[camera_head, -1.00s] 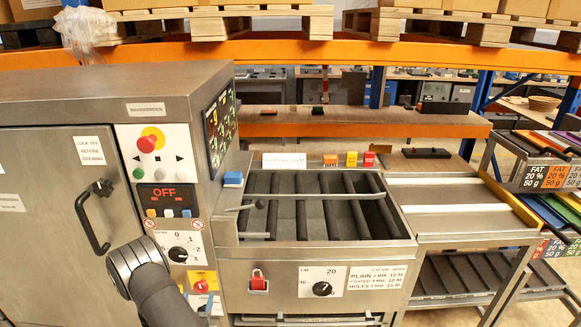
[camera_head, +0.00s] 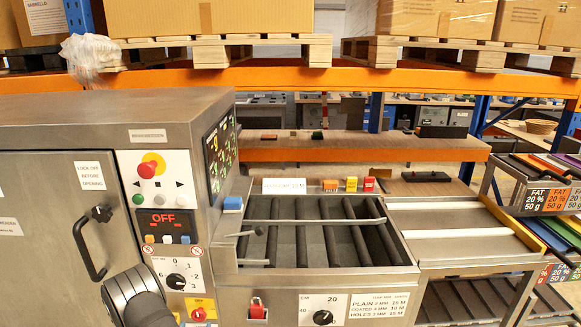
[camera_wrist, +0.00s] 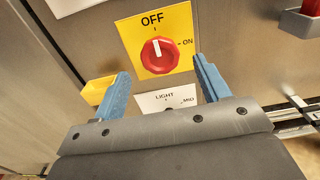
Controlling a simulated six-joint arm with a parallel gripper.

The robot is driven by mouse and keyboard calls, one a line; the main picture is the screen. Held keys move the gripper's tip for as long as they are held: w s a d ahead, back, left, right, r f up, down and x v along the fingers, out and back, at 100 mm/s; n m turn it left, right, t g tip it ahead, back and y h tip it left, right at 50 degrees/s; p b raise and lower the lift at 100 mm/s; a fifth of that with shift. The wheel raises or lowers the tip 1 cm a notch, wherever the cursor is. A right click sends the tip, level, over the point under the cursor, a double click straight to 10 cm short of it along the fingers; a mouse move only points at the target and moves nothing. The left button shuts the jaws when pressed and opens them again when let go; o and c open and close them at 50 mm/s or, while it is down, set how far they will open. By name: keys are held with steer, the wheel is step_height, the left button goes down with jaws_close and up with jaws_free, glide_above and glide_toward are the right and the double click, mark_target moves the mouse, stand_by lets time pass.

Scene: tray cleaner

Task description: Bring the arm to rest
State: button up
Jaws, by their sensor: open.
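In the wrist view my gripper (camera_wrist: 160,90) has its two blue fingers wide apart with nothing between them. Beyond the fingertips is a red rotary switch (camera_wrist: 158,54) on a yellow plate marked OFF and ON; its white mark points up to OFF. A LIGHT label plate (camera_wrist: 167,100) shows below it, partly hidden by my gripper. I cannot tell the exact gap to the panel. In the head view my arm (camera_head: 137,300) rises at the bottom left in front of the machine, and the gripper itself is out of that frame. The red switch (camera_head: 199,312) is at the bottom edge.
The steel machine's door handle (camera_head: 90,245) sticks out close to my arm. A panel reads OFF (camera_head: 162,219) above a numbered dial (camera_head: 177,281). The tray bed (camera_head: 312,208) with dark bars and a side table (camera_head: 460,218) lie to the right.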

mark_target(198, 317)
steer(key=s, duration=1.4)
steer(key=w, duration=1.7)
steer(key=shift+w, duration=0.3)
steer(key=m, duration=0.7)
steer(key=shift+s, duration=0.1)
steer(key=s, duration=0.9)
steer(key=shift+m, duration=0.3)
